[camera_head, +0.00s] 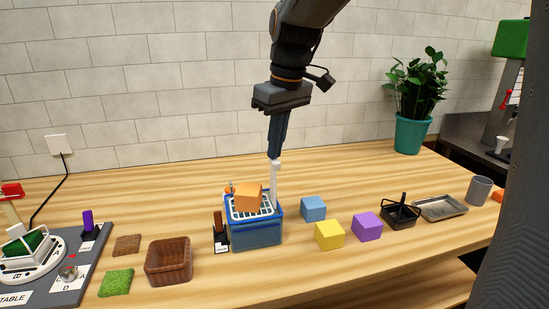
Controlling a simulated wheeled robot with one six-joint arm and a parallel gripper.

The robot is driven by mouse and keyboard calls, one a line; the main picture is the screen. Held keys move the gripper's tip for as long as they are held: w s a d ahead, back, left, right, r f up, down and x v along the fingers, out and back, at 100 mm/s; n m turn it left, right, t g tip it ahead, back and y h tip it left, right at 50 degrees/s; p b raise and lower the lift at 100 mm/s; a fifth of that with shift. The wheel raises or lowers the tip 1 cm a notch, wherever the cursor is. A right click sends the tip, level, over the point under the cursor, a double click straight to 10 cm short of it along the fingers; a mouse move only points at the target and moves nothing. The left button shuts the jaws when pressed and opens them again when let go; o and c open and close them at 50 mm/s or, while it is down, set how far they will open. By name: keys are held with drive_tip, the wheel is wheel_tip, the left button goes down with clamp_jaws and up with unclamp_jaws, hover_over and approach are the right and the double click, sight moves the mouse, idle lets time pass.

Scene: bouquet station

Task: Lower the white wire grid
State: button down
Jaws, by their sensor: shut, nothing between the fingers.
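The white wire grid (240,212) lies in the top of a blue container (256,235) near the middle of the table. An orange block (248,196) rests on the grid and hides part of it. A white upright post (274,185) rises at the right side of the grid. My gripper (274,156) points down and is shut and empty, its dark fingertips right at the post's top. I cannot tell whether they touch it.
A small dark holder (221,237) stands close left of the container, and a brown basket (169,260) farther left. Blue (313,208), yellow (329,234) and purple (367,226) blocks stand to the right. The table behind the container is mostly clear up to the tiled wall.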

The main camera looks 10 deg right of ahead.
sight(275, 172)
drive_tip(key=shift+s+b+x, duration=0.1)
drive_tip(key=shift+b+x, duration=0.15)
drive_tip(key=shift+x, duration=0.4)
drive_tip(key=shift+s+b+x, duration=0.15)
drive_tip(key=shift+b+x, duration=0.05)
drive_tip(key=shift+x, duration=0.45)
drive_tip(key=shift+d+f, duration=0.15)
drive_tip(key=shift+f, duration=0.1)
drive_tip(key=shift+s+b+x, duration=0.1)
drive_tip(key=shift+b+x, duration=0.15)
drive_tip(key=shift+x, duration=0.4)
drive_tip(key=shift+s+b+x, duration=0.15)
drive_tip(key=shift+b+x, duration=0.05)
drive_tip(key=shift+x, duration=0.45)
drive_tip(key=shift+d+f, duration=0.1)
drive_tip(key=shift+f, duration=0.65)
drive_tip(key=shift+w+a+p+v, duration=0.1)
drive_tip(key=shift+w+p+v, duration=0.05)
drive_tip(key=shift+p+v, duration=0.65)
drive_tip(key=shift+w+a+p+v, duration=0.15)
drive_tip(key=shift+p+v, duration=0.4)
drive_tip(key=shift+v, duration=0.35)
drive_tip(key=shift+w+p+v, duration=0.15)
drive_tip(key=shift+p+v, duration=0.55)
drive_tip(key=shift+v, duration=0.15)
drive_tip(key=shift+r, duration=0.1)
